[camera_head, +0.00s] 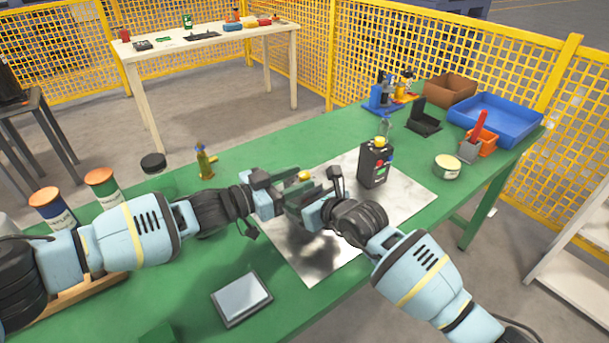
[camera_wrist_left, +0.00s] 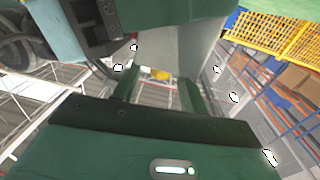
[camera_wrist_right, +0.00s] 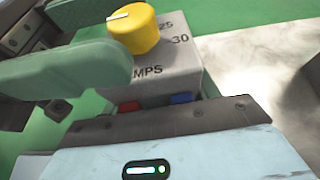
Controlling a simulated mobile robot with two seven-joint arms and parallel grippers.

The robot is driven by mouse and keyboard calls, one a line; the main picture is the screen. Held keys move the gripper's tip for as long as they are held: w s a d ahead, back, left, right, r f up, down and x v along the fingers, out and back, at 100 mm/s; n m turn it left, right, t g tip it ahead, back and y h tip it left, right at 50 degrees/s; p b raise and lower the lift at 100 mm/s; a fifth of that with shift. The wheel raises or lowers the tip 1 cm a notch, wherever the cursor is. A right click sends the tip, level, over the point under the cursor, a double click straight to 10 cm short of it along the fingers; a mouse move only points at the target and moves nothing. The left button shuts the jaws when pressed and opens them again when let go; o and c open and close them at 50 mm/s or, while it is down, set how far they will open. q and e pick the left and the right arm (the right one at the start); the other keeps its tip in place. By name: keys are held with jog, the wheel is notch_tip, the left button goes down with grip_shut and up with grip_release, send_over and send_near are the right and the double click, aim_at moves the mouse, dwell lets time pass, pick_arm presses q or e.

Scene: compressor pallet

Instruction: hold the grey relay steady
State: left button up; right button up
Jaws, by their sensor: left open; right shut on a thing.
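The grey relay (camera_wrist_right: 160,66) fills the upper middle of the right wrist view. It is a grey box with a yellow knob and dial numbers on its top face. My right gripper (camera_head: 306,196) is shut on it. In the head view the grippers hide nearly all of it; only a bit of yellow shows between them. My left gripper (camera_head: 284,184) is open, close beside the right one over the metal sheet (camera_head: 405,203). In the left wrist view a small yellow patch shows beyond its fingers (camera_wrist_left: 157,92); I cannot tell whether they touch the relay.
A black relay (camera_head: 374,165) with a yellow knob stands upright on the sheet, right of the grippers. A tin (camera_head: 447,168), an orange bin (camera_head: 483,141) and a blue tray (camera_head: 503,125) sit at right. A grey-topped pad (camera_head: 241,298) lies in front. Several jars stand at left.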

pick_arm(q)
jog(key=shift+x, duration=1.3)
grip_shut()
